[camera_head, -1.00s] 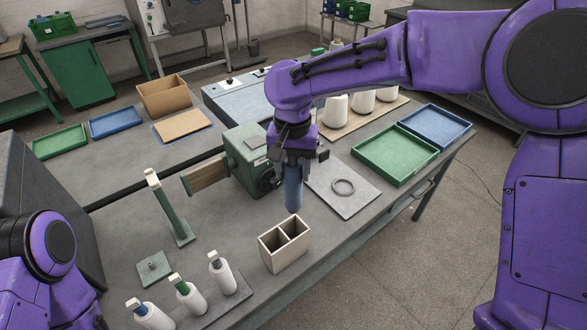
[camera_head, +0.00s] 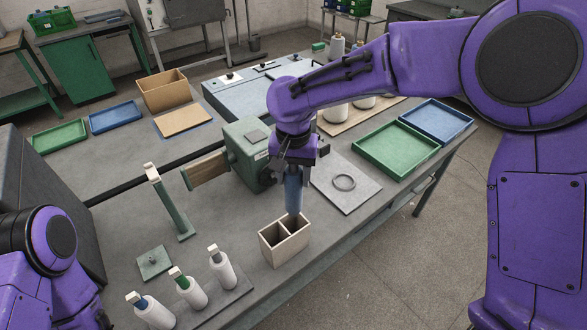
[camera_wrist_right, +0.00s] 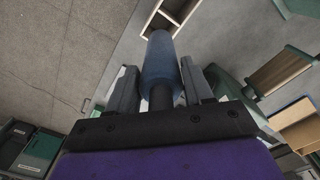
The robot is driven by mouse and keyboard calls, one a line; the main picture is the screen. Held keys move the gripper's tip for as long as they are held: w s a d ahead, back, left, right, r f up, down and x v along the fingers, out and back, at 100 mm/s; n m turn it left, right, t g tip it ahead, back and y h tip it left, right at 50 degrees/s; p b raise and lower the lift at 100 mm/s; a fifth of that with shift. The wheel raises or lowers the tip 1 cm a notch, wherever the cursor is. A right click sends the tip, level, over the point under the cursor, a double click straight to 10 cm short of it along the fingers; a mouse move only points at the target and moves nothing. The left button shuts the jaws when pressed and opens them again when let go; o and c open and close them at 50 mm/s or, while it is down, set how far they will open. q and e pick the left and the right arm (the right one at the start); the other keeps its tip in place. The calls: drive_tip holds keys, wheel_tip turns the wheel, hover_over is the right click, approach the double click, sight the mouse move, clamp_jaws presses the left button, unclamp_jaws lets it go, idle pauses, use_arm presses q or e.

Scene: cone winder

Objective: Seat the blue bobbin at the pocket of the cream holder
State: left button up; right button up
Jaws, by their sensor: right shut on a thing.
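The blue bobbin (camera_head: 293,190) hangs upright from my right gripper (camera_head: 293,168), which is shut on its upper end. It also shows between the fingers in the right wrist view (camera_wrist_right: 161,62). The cream holder (camera_head: 284,252) stands on the table's front part and has two open compartments. In the head view the bobbin's lower end is over the back right compartment; I cannot tell whether it has entered it. In the wrist view the holder (camera_wrist_right: 150,28) lies just beyond the bobbin's far end. My left arm shows at the lower left, but its gripper is out of frame.
A green machine (camera_head: 245,150) stands left of my right gripper. A grey plate with a dark ring (camera_head: 344,183) lies to the right. Several white bottles (camera_head: 188,291) stand front left, near a green post (camera_head: 170,205). Green (camera_head: 397,150) and blue trays lie farther right.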

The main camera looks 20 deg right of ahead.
sight(294, 201)
drive_tip(key=shift+f, duration=0.25)
drive_tip(key=shift+f+b, duration=0.4)
drive_tip(key=shift+f, duration=1.9)
drive_tip(key=shift+f+b, duration=0.45)
drive_tip(key=shift+f, duration=1.8)
